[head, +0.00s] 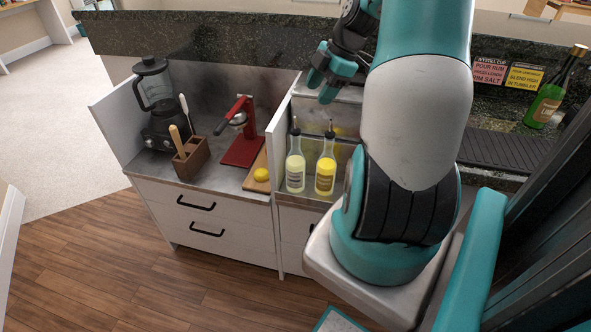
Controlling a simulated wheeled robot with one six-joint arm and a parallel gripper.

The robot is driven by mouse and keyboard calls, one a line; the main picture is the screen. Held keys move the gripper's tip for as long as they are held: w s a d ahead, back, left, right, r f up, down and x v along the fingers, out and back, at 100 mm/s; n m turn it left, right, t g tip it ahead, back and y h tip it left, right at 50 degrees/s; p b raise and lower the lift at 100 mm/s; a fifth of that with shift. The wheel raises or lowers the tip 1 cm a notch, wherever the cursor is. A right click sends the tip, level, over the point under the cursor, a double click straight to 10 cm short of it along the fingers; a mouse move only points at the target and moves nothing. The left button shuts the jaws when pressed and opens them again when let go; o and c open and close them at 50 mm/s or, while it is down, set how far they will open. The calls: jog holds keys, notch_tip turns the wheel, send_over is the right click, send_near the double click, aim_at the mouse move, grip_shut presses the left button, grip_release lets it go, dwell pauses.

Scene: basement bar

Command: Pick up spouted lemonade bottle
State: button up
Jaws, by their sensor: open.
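Two spouted bottles with dark pour spouts stand upright side by side on the low counter, in the right bay of the head view. The left bottle (296,170) holds pale, whitish-yellow liquid. The right bottle (326,173) holds stronger yellow liquid. Both have labels that are too small to read, so I cannot tell which one is lemonade. My gripper (325,82), with teal fingertips, is above and behind the bottles, near the raised dark bar top. It is open, apart from both bottles, and nothing shows between its fingers. My arm hides the counter to the right.
A white divider (277,140) stands just left of the bottles. Beyond it are a lemon (261,174) on a wooden board, a red press (240,140), a wooden utensil block (190,160) and a blender (155,100). A green bottle (548,100) and signs stand at right.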

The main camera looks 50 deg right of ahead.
send_over(296, 133)
jog(key=s+d, duration=0.1)
jog(key=s, duration=0.1)
notch_tip(296, 133, down, 7)
jog(key=shift+p+x, duration=0.7)
jog(key=shift+x, duration=1.85)
jog(key=shift+w+d, duration=0.1)
jog(key=shift+w, duration=0.05)
grip_shut()
